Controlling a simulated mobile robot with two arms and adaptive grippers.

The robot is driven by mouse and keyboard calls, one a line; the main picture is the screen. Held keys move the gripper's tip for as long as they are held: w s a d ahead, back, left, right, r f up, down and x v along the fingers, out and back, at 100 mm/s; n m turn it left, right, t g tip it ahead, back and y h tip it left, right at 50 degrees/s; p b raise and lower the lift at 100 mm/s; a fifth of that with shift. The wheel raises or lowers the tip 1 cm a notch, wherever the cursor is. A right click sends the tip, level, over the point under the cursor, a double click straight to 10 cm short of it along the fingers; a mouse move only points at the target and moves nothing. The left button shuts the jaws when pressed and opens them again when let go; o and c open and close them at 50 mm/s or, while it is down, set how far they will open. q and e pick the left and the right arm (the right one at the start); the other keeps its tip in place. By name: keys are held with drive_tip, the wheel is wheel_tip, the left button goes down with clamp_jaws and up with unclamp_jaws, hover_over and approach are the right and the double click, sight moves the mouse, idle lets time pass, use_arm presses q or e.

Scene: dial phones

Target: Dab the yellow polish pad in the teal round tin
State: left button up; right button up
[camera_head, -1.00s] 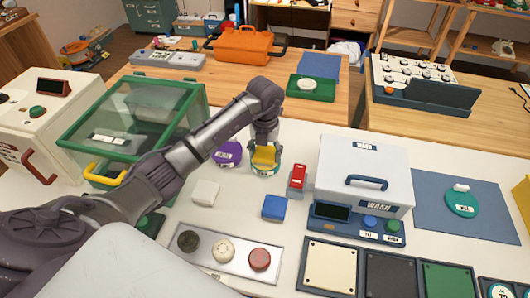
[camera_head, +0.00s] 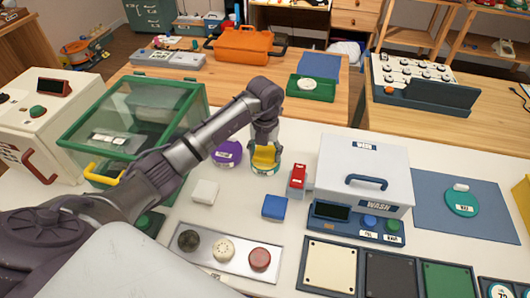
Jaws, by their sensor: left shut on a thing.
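My left gripper (camera_head: 265,143) points down and is shut on the yellow polish pad (camera_head: 265,155). The pad is at the mouth of the teal round tin (camera_head: 264,172), which stands on the white table. The tin has a white label band, and the gripper and pad cover most of its opening. I cannot tell how far the pad reaches inside or whether it touches the contents. My right gripper does not show.
A purple round tin (camera_head: 227,153) stands just left of the teal tin. A red block (camera_head: 298,176), a blue block (camera_head: 275,207) and a white block (camera_head: 205,192) lie nearby. The wash machine (camera_head: 365,170) is to the right, the green-framed glass case (camera_head: 135,120) to the left.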

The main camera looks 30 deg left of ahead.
sight(265, 153)
use_arm(q)
drive_tip(key=shift+r+p, duration=2.7)
drive_tip(key=shift+r, duration=0.8)
